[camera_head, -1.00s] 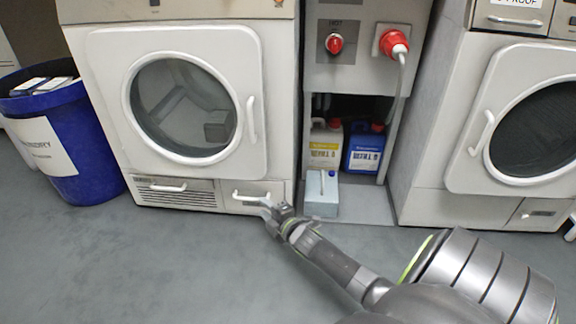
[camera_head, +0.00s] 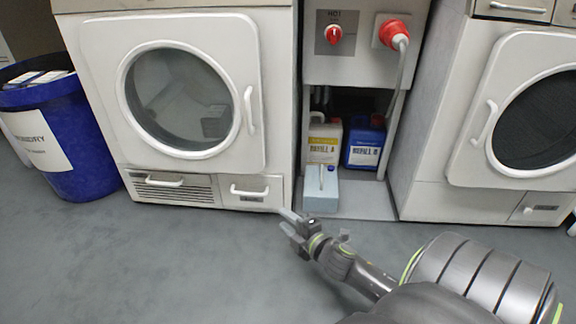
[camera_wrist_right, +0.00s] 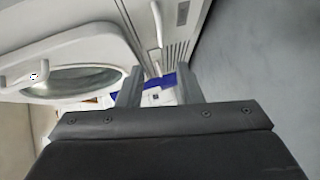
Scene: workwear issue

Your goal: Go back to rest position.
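My right gripper (camera_head: 286,220) is over the floor in front of the left dryer, just off its lower right corner. In the right wrist view my right gripper (camera_wrist_right: 158,70) shows two fingers standing apart with nothing held between them. The small drawer (camera_head: 250,191) at the bottom of the left dryer looks closed, and the gripper is clear of its handle. My left gripper is not in view.
A blue bin (camera_head: 85,150) stands left. The front floor is clear.

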